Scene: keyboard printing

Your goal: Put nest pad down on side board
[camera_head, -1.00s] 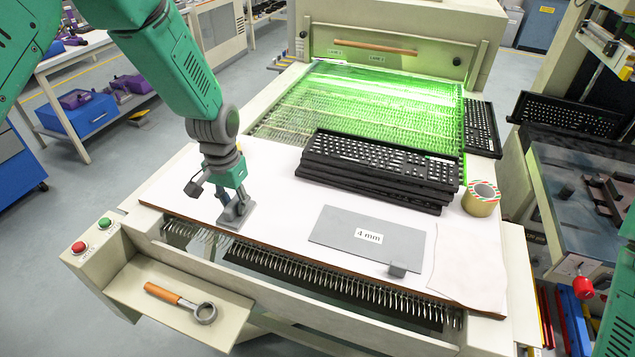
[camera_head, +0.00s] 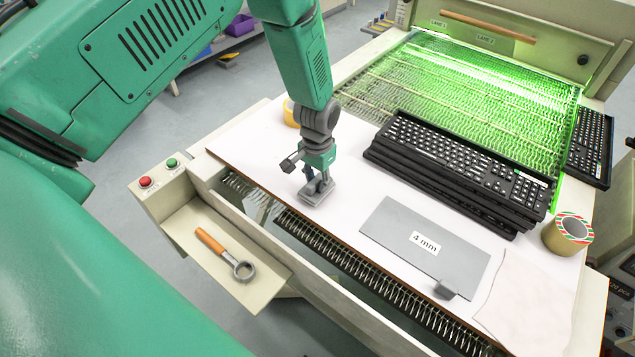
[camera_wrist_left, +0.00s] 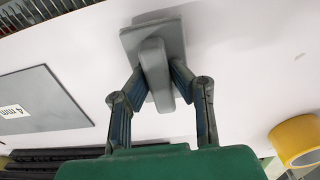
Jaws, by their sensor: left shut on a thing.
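My left gripper (camera_head: 318,172) is shut on the nest pad (camera_head: 318,191), a small grey plate with a raised grip block. The pad is over the white board (camera_head: 245,145), near its front edge at the left. I cannot tell whether it touches the board. In the left wrist view, the two fingers (camera_wrist_left: 158,82) close on the block of the pad (camera_wrist_left: 130,38), with the white surface behind. I take this white board as the side board. My right gripper is not in view.
A grey "4 mm" plate (camera_head: 385,229), a black keyboard stack (camera_head: 455,165) and a tape roll (camera_head: 568,234) lie to the right. A yellow roll (camera_head: 290,113) is partly behind my arm. A front tray (camera_head: 205,265) holds a ring tool. Board around the pad is clear.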

